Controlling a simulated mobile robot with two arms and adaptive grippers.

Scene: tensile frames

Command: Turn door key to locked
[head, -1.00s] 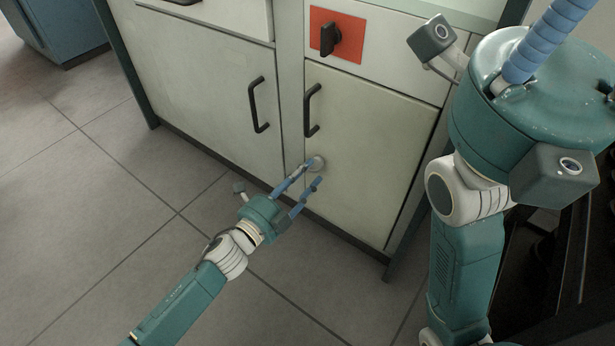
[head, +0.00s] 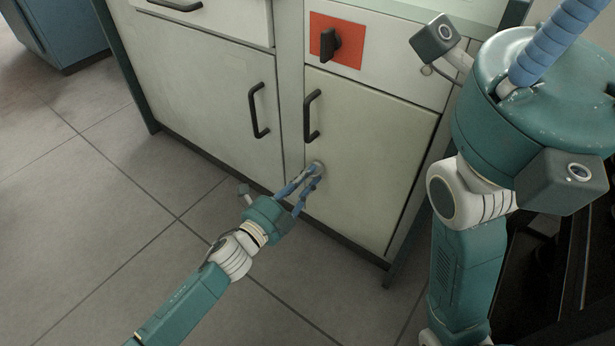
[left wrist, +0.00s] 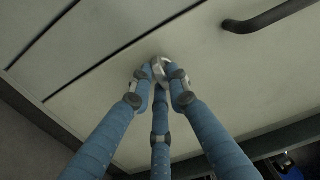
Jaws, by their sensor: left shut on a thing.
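The pale cabinet's right door (head: 375,150) is closed. A small round metal lock (head: 318,167) sits low near its left edge. My left gripper (head: 308,174) reaches it from below left, with its blue fingers shut on the key at the lock. In the left wrist view, the fingertips (left wrist: 160,80) meet around a silvery metal piece (left wrist: 158,66). The key is mostly hidden by the fingers, so I cannot tell its angle. My right gripper (head: 545,45) is raised at the upper right, away from the door; its fingertips are out of frame.
Black bar handles stand out on the right door (head: 311,116) and left door (head: 258,110). A black knob (head: 330,44) on a red plate (head: 352,52) is on the panel above. Grey tiled floor (head: 110,220) is clear at the left.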

